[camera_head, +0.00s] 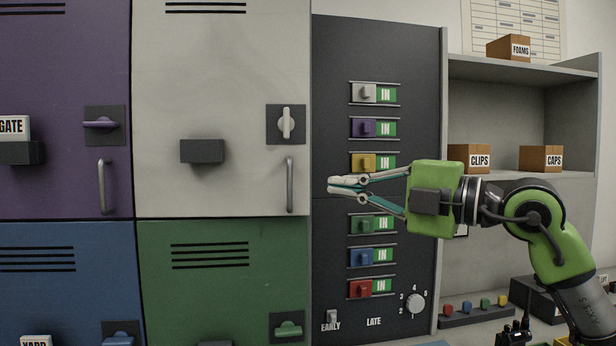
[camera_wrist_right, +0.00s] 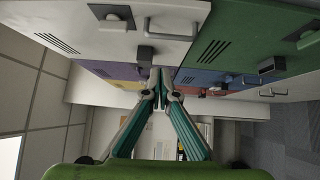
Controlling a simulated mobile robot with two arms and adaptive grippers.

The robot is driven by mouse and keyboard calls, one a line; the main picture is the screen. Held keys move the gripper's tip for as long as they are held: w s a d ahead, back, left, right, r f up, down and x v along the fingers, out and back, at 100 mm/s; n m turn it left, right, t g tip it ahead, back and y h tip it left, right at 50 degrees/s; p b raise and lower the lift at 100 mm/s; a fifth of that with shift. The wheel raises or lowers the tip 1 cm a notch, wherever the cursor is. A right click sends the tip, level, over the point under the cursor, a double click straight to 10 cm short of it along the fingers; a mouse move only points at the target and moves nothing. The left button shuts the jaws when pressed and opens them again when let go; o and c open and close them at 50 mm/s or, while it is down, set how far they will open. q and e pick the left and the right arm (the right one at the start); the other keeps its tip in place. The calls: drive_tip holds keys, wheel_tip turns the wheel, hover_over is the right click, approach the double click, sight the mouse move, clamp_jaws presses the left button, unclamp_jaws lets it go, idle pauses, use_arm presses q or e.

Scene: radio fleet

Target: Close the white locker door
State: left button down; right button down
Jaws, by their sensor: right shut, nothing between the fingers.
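The white locker door (camera_head: 220,100) is at the upper middle of the head view and looks flush with the doors around it. It has a vertical grey handle (camera_head: 290,185), an upright white latch knob (camera_head: 287,123) and an empty dark label block (camera_head: 202,151). My right gripper (camera_head: 332,186) is shut and empty, pointing left in front of the dark panel, a little right of the handle and apart from it. In the right wrist view the shut fingertips (camera_wrist_right: 161,75) point toward the lockers, and a white door (camera_wrist_right: 110,22) fills the upper left. My left gripper is not in view.
A purple door (camera_head: 65,80), a blue door (camera_head: 65,280) and a green door (camera_head: 215,290) surround the white one. The dark panel (camera_head: 375,60) carries several coloured sliders, mostly reading IN. Shelves at right hold a CLIPS box (camera_head: 469,158) and a CAPS box (camera_head: 541,158).

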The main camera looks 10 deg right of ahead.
sight(308, 176)
drive_tip(key=shift+m+h, duration=0.5)
drive_tip(key=shift+h, duration=0.2)
drive_tip(key=w+a+p, duration=0.1)
drive_tip(key=w+p, duration=0.1)
drive_tip(key=w, duration=0.1)
drive_tip(key=w+a+p, duration=0.1)
drive_tip(key=w+p, duration=0.1)
drive_tip(key=w, duration=0.2)
drive_tip(key=w+a+r+p, duration=0.1)
drive_tip(key=w+p, duration=0.1)
drive_tip(key=w, duration=0.2)
drive_tip(key=shift+w+a+p, duration=0.1)
drive_tip(key=shift+a+p, duration=0.05)
drive_tip(key=shift+p, duration=0.25)
drive_tip(key=shift+w+d+f, duration=0.2)
drive_tip(key=shift+w, duration=0.4)
